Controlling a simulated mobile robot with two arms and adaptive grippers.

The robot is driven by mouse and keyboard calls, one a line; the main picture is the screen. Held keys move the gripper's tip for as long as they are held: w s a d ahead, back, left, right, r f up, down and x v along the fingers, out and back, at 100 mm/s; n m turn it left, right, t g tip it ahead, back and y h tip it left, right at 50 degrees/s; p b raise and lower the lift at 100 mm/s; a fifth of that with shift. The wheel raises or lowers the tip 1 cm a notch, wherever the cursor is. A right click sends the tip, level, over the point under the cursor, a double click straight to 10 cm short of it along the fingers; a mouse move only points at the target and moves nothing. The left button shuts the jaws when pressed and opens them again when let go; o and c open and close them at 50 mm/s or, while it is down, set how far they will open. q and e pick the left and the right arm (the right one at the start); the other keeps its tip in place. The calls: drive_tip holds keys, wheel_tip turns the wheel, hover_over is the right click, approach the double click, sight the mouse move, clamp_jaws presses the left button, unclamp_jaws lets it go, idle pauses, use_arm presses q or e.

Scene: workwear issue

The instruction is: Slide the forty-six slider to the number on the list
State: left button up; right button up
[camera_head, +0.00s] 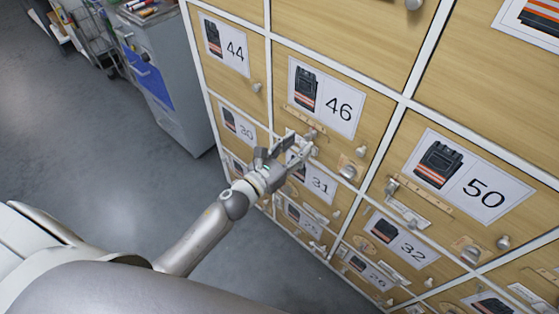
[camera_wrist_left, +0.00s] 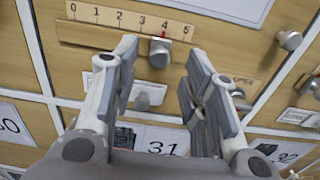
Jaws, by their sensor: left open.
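The forty-six drawer front (camera_head: 378,118) carries a card (camera_head: 325,97) with a dark vest and "46". Below the card is a wooden number scale, 0 to 5, in the left wrist view (camera_wrist_left: 88,36). The grey forty-six slider knob (camera_wrist_left: 159,52) sits on it with its red pointer at about 4. My left gripper (camera_head: 296,146) is open in front of the scale. In the left wrist view its fingertips (camera_wrist_left: 162,55) stand either side of the knob; I cannot tell whether they touch it. No list can be made out. My right gripper is out of view.
A round knob (camera_wrist_left: 289,40) and a latch marked OPEN (camera_wrist_left: 240,100) are right of the slider. Drawers with cards 31 (camera_head: 316,183), 50 (camera_head: 466,178) and 44 (camera_head: 225,45) surround it.

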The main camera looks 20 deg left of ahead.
use_arm(q)
drive_tip(key=v, duration=0.8)
drive_tip(key=shift+s, duration=0.2)
drive_tip(key=s+a+f+n+g+y, duration=0.2)
drive_tip(key=s+f+n, duration=0.1)
drive_tip(key=f+n, duration=0.55)
drive_tip(key=s+a+f+n+g+y, duration=0.1)
drive_tip(key=s+f+n+g, duration=0.3)
drive_tip(key=f, duration=0.8)
drive_tip(key=s+a+f+n+g+y, duration=0.1)
drive_tip(key=s+a+f+n+y, duration=0.15)
drive_tip(key=f+n, duration=0.7)
drive_tip(key=s+f+n+g, duration=0.4)
drive_tip(key=s+f+n, duration=0.3)
drive_tip(key=s, duration=0.7)
drive_tip(key=s+f+n+g, duration=0.5)
drive_tip(key=s+f+n, duration=0.3)
drive_tip(key=s+f, duration=0.3)
drive_tip(key=s, duration=0.4)
drive_tip(key=shift+d+f+n+y, duration=0.15)
drive_tip(key=shift+d+n+y, duration=0.1)
drive_tip(key=shift+n+y, duration=0.1)
